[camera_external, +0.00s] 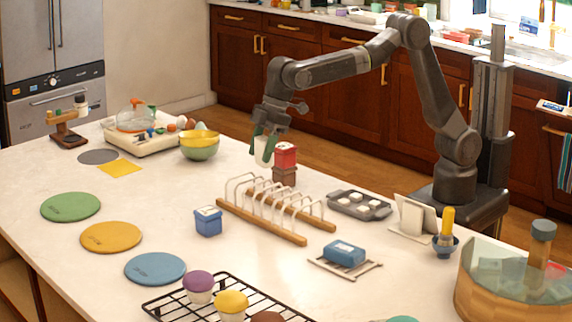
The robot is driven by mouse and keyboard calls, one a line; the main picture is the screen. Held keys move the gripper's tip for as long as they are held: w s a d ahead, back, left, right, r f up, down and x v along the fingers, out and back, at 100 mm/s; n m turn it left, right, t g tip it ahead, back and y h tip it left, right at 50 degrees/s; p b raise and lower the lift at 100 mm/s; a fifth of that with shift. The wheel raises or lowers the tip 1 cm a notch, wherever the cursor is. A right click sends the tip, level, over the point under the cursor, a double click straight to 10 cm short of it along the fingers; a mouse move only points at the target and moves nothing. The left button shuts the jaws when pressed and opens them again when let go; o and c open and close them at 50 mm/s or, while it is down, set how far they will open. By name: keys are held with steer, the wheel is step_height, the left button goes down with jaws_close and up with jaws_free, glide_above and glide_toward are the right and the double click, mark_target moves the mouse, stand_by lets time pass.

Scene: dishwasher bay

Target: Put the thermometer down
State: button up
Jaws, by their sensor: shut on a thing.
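My gripper (264,154) hangs from the arm above the far middle of the white counter (60,280), with green fingers pointing down. It is shut on a small pale thing (263,146), which I take to be the thermometer. Its details are too small to read, and the fingers hide part of it. The gripper is just left of a stacked red and brown block (285,157) and right of the yellow-green bowl (199,145). I cannot tell how far its tip is from the counter.
A wooden rack with wire loops (305,240) stands in front of the gripper. A grey tray (358,206), a blue box (208,222) and a blue block (344,252) stand nearby. Green (70,207), yellow (111,237) and blue (155,268) discs lie left.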

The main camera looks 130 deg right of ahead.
steer(key=w+d+f+m+g+h+p, duration=0.1)
steer(key=w+d+m+p, duration=0.1)
steer(key=w+d+m, duration=0.35)
steer(key=w+d+f+m+h+p, duration=0.25)
steer(key=w+d, duration=0.35)
steer(key=w, duration=0.4)
steer(key=shift+n+y, duration=0.4)
steer(key=shift+y, duration=0.05)
step_height(320, 180, down, 9)
steer(key=shift+w+d+r, duration=0.1)
steer(key=shift+r, duration=0.1)
steer(key=shift+f, duration=0.15)
steer(key=o, duration=1)
